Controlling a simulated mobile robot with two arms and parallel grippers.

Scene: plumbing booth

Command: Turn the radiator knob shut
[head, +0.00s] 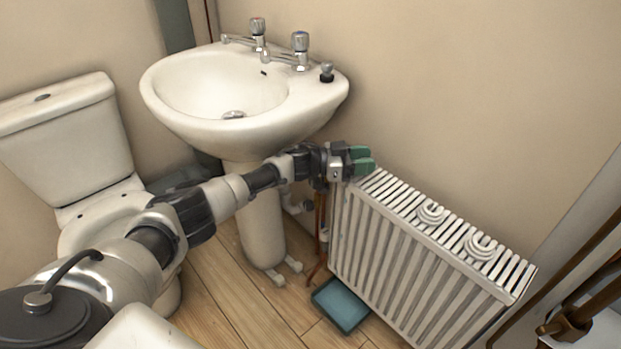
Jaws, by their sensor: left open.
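The white radiator (425,270) stands against the wall at the right, its slatted top facing up. My left arm reaches across in front of the basin. My left gripper (362,160), with green fingertips, is at the radiator's top left corner. Its jaws are open, with nothing seen between them. I cannot clearly make out the radiator knob; the gripper and wrist hide part of that corner. Copper pipes (319,217) run down beside the radiator's left end, with a small pale fitting (324,235) that I cannot identify. My right gripper is not in view.
A white basin (190,115) on a pedestal stands left of the radiator. A toilet (75,150) is further left. A blue-green tray (341,304) lies on the wooden floor by the radiator. Two white ringed pieces (431,213) (480,245) rest on the radiator top.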

